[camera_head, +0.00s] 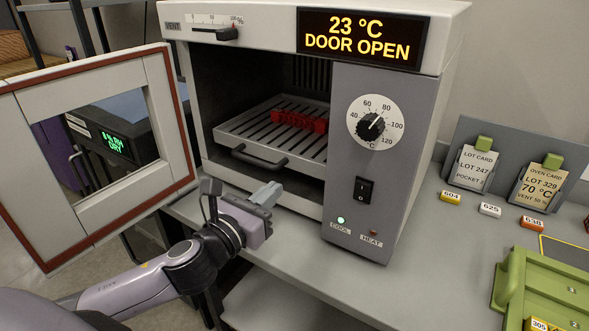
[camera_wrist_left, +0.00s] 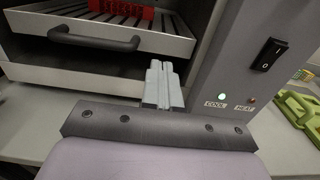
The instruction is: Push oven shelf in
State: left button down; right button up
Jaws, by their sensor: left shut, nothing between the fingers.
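The oven (camera_head: 392,205) stands on the bench with its windowed door (camera_head: 180,140) swung open to the left. A slatted metal shelf (camera_head: 235,128) with a dark front handle (camera_head: 260,160) sits inside the oven cavity. A red lattice piece (camera_head: 300,121) lies on the shelf. The shelf's handle also shows in the left wrist view (camera_wrist_left: 95,40), ahead and to the left of my fingers. My left gripper (camera_head: 268,192) is shut and empty, just in front of the oven opening, below and apart from the handle. My right gripper is not in view.
The oven display (camera_head: 362,38) reads 23 °C, DOOR OPEN. To the right are card holders (camera_head: 478,168), several numbered tags (camera_head: 490,210) and a green container (camera_head: 545,290). A dark device with a green display (camera_head: 114,143) shows through the door window.

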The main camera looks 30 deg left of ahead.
aim_at(301, 162)
pick_arm(q)
jog(key=w, duration=0.5)
jog(key=w+p, duration=0.1)
jog(key=w, duration=0.2)
jog(key=shift+w+d, duration=0.3)
jog(key=shift+d, duration=0.1)
jog(key=w, duration=0.4)
jog(key=shift+w+d, duration=0.1)
jog(key=shift+r, duration=0.25)
